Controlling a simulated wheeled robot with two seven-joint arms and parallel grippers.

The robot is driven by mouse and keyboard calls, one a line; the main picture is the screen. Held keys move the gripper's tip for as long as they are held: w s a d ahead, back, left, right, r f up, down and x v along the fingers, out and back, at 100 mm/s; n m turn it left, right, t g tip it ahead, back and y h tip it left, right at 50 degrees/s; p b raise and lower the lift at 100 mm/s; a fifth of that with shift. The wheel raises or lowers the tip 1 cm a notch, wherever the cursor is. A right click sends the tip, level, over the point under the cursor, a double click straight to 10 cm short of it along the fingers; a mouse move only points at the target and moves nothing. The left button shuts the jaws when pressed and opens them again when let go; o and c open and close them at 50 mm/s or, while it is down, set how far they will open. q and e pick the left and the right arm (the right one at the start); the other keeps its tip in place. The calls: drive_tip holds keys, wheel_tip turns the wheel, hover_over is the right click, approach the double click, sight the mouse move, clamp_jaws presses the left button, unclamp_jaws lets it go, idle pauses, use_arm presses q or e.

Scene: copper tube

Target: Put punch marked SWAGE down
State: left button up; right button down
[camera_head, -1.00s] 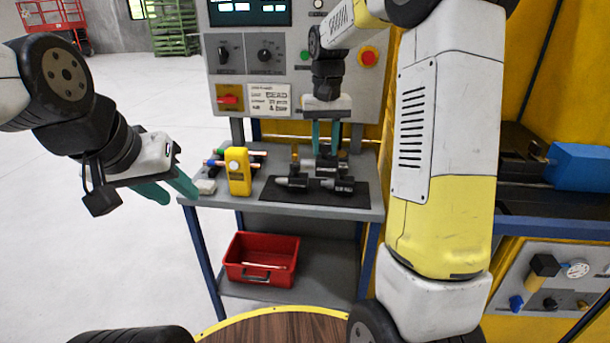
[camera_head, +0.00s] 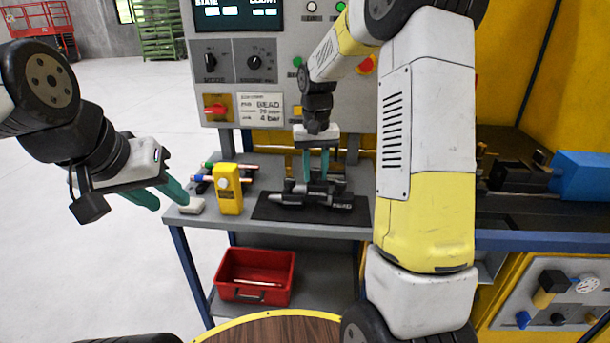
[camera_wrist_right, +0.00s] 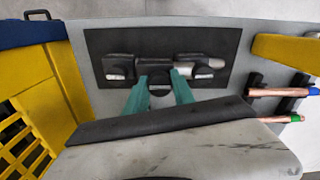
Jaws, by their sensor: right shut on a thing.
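My right gripper (camera_head: 316,172) points down over the black mat (camera_head: 265,211) on the grey bench. It is shut on a dark punch (camera_wrist_right: 159,84), between two other dark punches in the right wrist view, one at left (camera_wrist_right: 118,69) and one at right (camera_wrist_right: 196,67). The lettering on the held punch cannot be read, and whether it touches the mat is unclear. In the head view the punches overlap behind one another. My left gripper (camera_head: 160,195) is open and empty, left of the bench edge.
A yellow device (camera_head: 228,190) and copper tubes with coloured ends (camera_wrist_right: 275,92) are left of the mat in the head view. A small pale block (camera_head: 192,206) lies at the bench's left edge. A red bin (camera_head: 255,277) sits on the lower shelf. A control panel (camera_head: 240,90) stands behind.

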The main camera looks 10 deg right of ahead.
sight(315, 182)
drive_tip(key=shift+f, duration=1.55)
drive_tip(key=shift+f, duration=0.1)
drive_tip(key=c, duration=1.1)
unclamp_jaws()
drive_tip(key=shift+o, duration=0.2)
